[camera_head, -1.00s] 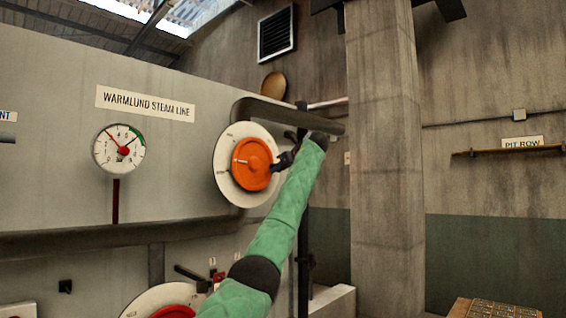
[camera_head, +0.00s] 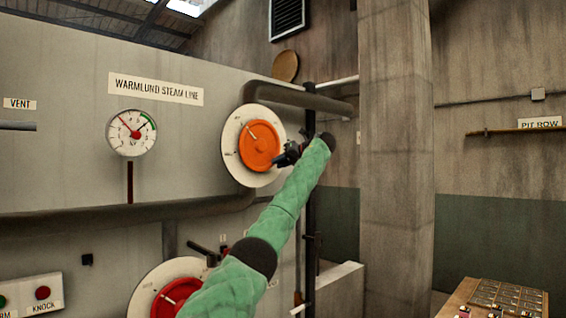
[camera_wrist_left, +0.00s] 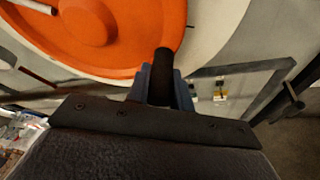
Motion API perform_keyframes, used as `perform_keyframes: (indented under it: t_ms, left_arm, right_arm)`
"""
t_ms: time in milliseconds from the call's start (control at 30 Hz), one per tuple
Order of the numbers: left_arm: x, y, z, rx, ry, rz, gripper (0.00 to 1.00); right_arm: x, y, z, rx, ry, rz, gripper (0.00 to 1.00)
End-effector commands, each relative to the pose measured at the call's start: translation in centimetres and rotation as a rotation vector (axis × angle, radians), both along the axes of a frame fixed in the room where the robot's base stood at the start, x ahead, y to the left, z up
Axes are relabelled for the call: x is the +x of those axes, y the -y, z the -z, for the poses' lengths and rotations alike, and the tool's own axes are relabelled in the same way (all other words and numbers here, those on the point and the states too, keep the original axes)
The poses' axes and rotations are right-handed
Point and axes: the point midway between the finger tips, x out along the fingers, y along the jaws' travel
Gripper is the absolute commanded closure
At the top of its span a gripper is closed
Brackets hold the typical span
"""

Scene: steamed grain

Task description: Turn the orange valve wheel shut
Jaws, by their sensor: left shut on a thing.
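The orange valve wheel (camera_head: 259,148) sits on a round white dial plate (camera_head: 234,163) on the grey wall panel. Its white pointer (camera_head: 252,131) points up and left. My left gripper (camera_head: 290,153) is at the wheel's right edge. In the left wrist view, its blue fingers (camera_wrist_left: 163,88) are shut on the dark handle (camera_wrist_left: 165,70) that stands out from the orange wheel (camera_wrist_left: 110,35). The fingers hide the handle's lower part. My right gripper is not in view.
A round gauge (camera_head: 131,133) hangs left of the wheel, under the sign "WARMLUND STEAM LINE" (camera_head: 156,89). A thick pipe (camera_head: 290,96) runs just above the wheel. A red wheel (camera_head: 178,296) is below, partly behind my arm. A concrete pillar (camera_head: 395,150) stands right.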

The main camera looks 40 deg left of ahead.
Motion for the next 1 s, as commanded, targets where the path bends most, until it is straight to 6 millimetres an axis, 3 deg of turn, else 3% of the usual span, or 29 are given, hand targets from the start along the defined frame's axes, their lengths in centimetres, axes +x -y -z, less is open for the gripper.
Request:
perform_keyframes:
  t_ms: [467,500,600,1000]
  left_arm:
    - [-0.1,0.0,0.1,0.000,-0.014,0.000,1.00]
    - [-0.1,0.0,0.1,0.000,-0.014,0.000,0.74]
    - [-0.1,0.0,0.1,0.001,-0.014,0.000,0.57]
    - [0.0,0.6,0.0,0.001,-0.013,0.001,0.57]
  right_arm:
    - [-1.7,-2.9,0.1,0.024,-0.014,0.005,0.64]
    - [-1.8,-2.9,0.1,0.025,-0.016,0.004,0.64]
    - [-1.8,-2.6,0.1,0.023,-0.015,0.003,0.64]
    - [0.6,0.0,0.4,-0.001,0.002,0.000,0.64]
